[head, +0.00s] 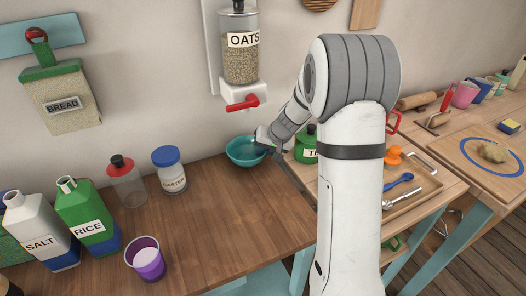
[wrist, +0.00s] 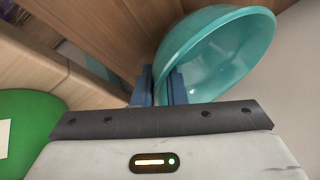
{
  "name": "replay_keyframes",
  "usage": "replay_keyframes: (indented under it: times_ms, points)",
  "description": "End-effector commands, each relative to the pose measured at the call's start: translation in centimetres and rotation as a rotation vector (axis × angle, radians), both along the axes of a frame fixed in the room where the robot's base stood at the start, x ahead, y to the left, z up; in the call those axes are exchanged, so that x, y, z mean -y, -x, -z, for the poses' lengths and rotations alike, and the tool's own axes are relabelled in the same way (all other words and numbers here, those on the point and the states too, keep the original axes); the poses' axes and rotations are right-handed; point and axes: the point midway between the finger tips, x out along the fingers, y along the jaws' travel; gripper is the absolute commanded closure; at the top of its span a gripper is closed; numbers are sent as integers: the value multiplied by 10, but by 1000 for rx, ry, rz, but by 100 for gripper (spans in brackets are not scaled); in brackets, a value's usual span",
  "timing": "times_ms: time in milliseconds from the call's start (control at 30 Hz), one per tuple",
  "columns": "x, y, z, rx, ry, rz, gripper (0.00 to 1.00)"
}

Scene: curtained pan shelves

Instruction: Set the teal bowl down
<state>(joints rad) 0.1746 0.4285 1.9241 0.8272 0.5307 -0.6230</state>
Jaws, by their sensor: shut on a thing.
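The teal bowl (head: 245,152) is near the back right corner of the left wooden counter, below the oats dispenser. My gripper (head: 268,145) is at its right side and shut on its rim. In the wrist view, the blue fingers of my gripper (wrist: 165,88) pinch the edge of the teal bowl (wrist: 225,50). The bowl's opening faces up in the head view and it looks empty. I cannot tell whether its base touches the counter.
The oats dispenser (head: 240,50) with a red handle hangs above the bowl. A green tin (head: 306,148) stands right of my gripper, partly hidden by my arm. A caster jar (head: 170,172) stands to the left. The counter's front middle (head: 225,215) is clear.

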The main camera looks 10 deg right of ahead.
Motion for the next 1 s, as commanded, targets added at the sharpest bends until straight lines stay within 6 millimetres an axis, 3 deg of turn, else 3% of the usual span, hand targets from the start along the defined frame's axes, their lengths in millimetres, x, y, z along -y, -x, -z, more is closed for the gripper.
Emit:
replay_keyframes:
  times_ms: [500, 533, 800, 1000]
  points:
    - [-1, 0, 5, 1, 0, -1, 100]
    - [-1, 0, 5, 1, 0, -1, 88]
    - [-1, 0, 5, 0, 0, -1, 66]
    - [-1, 0, 5, -1, 0, -1, 63]
